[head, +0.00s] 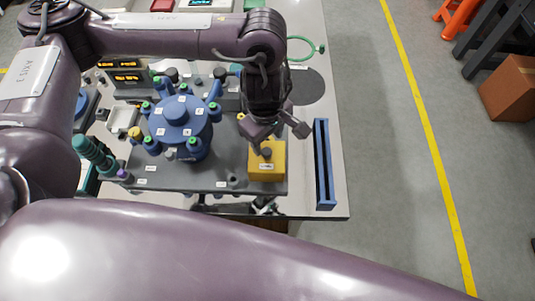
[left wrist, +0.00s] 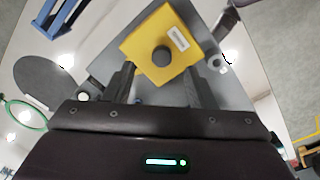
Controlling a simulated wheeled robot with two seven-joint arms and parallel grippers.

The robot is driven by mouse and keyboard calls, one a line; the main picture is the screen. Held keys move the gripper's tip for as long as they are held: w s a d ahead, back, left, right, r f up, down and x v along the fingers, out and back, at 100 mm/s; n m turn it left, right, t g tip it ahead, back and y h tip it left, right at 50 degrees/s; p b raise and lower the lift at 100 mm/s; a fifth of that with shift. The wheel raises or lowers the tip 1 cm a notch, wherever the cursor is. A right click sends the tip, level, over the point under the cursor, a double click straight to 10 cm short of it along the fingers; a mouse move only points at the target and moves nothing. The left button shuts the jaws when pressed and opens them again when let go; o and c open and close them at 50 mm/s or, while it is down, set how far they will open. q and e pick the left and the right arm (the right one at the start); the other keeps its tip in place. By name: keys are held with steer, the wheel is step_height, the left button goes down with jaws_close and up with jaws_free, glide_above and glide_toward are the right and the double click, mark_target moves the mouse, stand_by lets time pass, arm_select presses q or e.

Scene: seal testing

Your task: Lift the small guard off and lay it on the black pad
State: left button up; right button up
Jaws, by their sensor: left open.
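The small guard is a yellow box (head: 267,172) with a dark round knob on top and a white label, at the right front corner of the grey base plate. My left gripper (head: 278,137) is open just above and behind the guard. In the left wrist view, the yellow guard (left wrist: 140,45) lies ahead of the open fingers (left wrist: 161,82), with its knob between their lines; I see no contact. The black pad (head: 308,87) is a dark round disc on the table behind and right of the gripper, partly hidden by my arm. My right gripper is not in view.
A blue rotary fixture (head: 178,122) with several green-tipped arms stands left of the guard. A long blue tray (head: 324,165) lies to the right near the table edge. A green ring (head: 322,48) is behind the pad. The pad's visible surface is bare.

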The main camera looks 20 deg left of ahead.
mark_target(266, 151)
arm_select(q)
steer(key=shift+s+f, duration=0.1)
steer(key=shift+f, duration=0.35)
steer(key=f, duration=0.3)
steer(key=shift+a+f, duration=0.2)
steer(key=shift+w+f, duration=0.2)
steer(key=shift+f, duration=0.2)
steer(key=c, duration=0.6)
jaws_close()
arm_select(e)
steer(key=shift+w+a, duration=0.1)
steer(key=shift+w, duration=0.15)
